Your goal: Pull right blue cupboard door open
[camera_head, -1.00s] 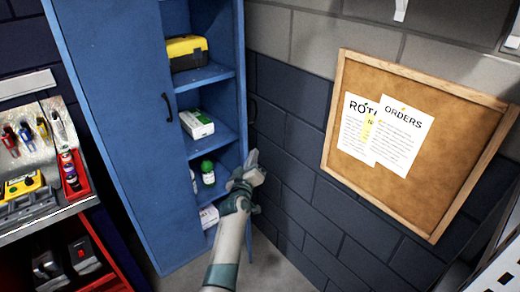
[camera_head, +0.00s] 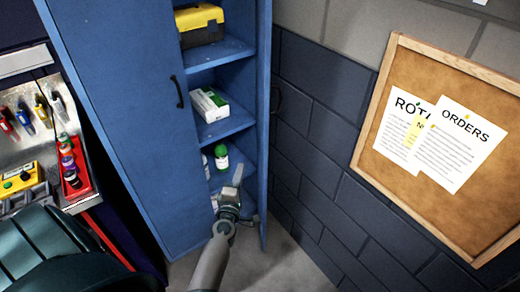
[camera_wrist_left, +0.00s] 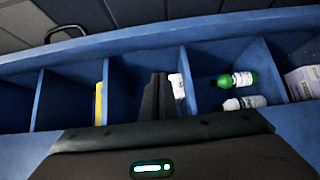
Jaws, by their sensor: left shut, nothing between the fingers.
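The blue cupboard (camera_head: 125,130) stands with its left door closed, a black handle (camera_head: 178,92) on it. The right door (camera_head: 264,130) stands swung open and shows nearly edge-on, its black handle (camera_head: 277,100) on the side toward the wall. The right door also shows in the left wrist view as a blue band (camera_wrist_left: 200,33), with its handle (camera_wrist_left: 65,33) beyond it. My left gripper (camera_head: 238,176) is shut and empty, at the lower shelves on the inner side of the right door. Its dark fingers also show in the left wrist view (camera_wrist_left: 156,97). My right gripper is not in view.
A brick wall (camera_head: 325,150) with a cork board (camera_head: 400,70) is at the right. A tool bench (camera_head: 40,130) is at the left.

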